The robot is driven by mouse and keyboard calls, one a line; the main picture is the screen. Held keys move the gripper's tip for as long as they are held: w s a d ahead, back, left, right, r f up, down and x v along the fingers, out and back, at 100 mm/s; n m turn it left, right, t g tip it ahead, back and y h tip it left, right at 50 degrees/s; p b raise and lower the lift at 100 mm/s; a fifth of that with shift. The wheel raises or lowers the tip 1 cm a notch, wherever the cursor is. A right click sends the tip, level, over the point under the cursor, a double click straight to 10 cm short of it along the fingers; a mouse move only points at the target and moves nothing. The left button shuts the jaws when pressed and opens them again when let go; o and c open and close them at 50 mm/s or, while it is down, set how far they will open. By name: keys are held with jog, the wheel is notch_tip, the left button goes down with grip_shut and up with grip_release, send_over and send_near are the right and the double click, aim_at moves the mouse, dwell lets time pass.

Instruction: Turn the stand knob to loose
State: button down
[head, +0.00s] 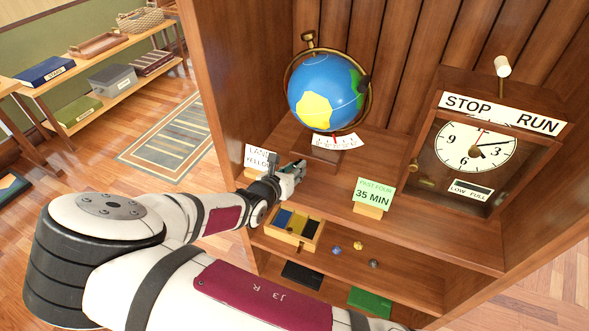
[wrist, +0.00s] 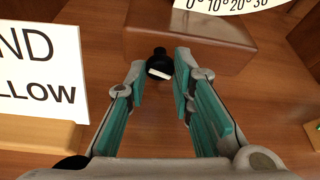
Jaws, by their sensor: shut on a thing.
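The stand knob (wrist: 158,55) is small and black with a white mark, at the front of the globe's wooden stand (wrist: 200,42). In the wrist view, my gripper (wrist: 160,68) has its teal fingers on either side of the knob and is shut on it. In the head view, my gripper (head: 298,170) is at the front left of the stand (head: 318,153) and hides the knob. The blue globe (head: 322,92) with a yellow patch sits above in a brass ring. No loose or tight label is readable by the knob.
A "LAND YELLOW" card (wrist: 40,70) stands close left of my gripper. A green "35 MIN" card (head: 374,193) and a STOP/RUN clock (head: 472,150) are to the right. A divided tray (head: 312,231) lies on the shelf below. A cabinet side wall rises at the left.

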jog(key=shift+a+f+n+h+b, duration=0.1)
jog(key=shift+n+h+b, duration=0.55)
jog(key=shift+n, duration=0.65)
jog(key=shift+h, duration=0.35)
jog(key=c, duration=1.4)
grip_release()
jog(key=shift+m+y+p, duration=0.5)
jog(key=shift+m+y, duration=0.1)
jog(key=shift+d+m+y+p, duration=0.2)
jog(key=shift+m+y+p, duration=0.15)
jog(key=shift+m+y, duration=0.7)
jog(key=v, duration=1.4)
